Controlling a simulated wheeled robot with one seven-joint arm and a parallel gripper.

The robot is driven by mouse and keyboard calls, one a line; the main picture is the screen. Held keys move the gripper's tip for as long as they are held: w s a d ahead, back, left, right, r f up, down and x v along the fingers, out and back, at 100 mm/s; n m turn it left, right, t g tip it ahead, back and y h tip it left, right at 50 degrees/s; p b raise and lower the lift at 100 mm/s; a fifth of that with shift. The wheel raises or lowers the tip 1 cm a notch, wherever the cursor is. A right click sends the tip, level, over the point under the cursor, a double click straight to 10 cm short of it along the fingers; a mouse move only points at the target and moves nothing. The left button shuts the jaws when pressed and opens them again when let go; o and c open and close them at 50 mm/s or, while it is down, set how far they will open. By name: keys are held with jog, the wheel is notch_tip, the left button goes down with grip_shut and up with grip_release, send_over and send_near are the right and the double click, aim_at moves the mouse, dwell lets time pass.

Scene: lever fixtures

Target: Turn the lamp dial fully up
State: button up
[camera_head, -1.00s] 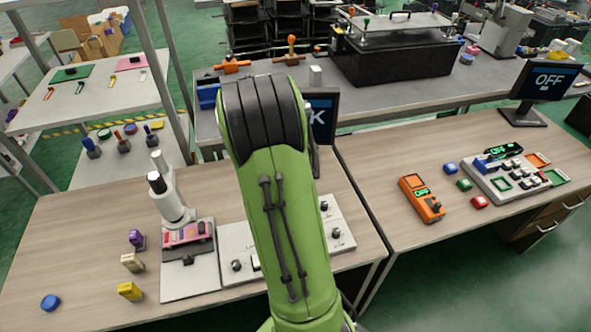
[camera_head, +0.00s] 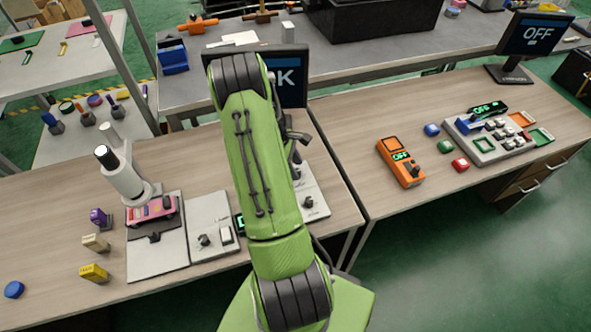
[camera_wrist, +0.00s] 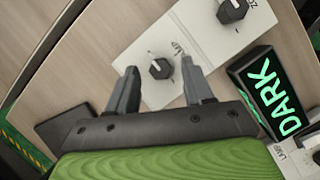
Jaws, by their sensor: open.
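The lamp dial (camera_wrist: 161,69) is a small dark knob with a light pointer mark on a white panel (camera_wrist: 152,97). A partly readable label, apparently "LAMP", is beside it. In the wrist view, my gripper (camera_wrist: 159,66) is open, with one finger appearing on each side of the dial. I cannot tell how far above it the fingertips are, and no contact is clear. A black display (camera_wrist: 268,88) reads "DARK" in green. In the head view, my green arm reaches over the left bench and mostly hides my gripper and the lamp dial.
A second dark knob (camera_wrist: 232,10) is on the same panel. Left of my arm are a panel with a knob (camera_head: 203,240) and a white microscope (camera_head: 120,175). A monitor (camera_head: 290,75) stands behind. An orange handheld device (camera_head: 401,163) lies on the right bench.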

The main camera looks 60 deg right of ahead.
jog(key=shift+x, duration=0.8)
jog(key=shift+c, duration=0.4)
grip_shut()
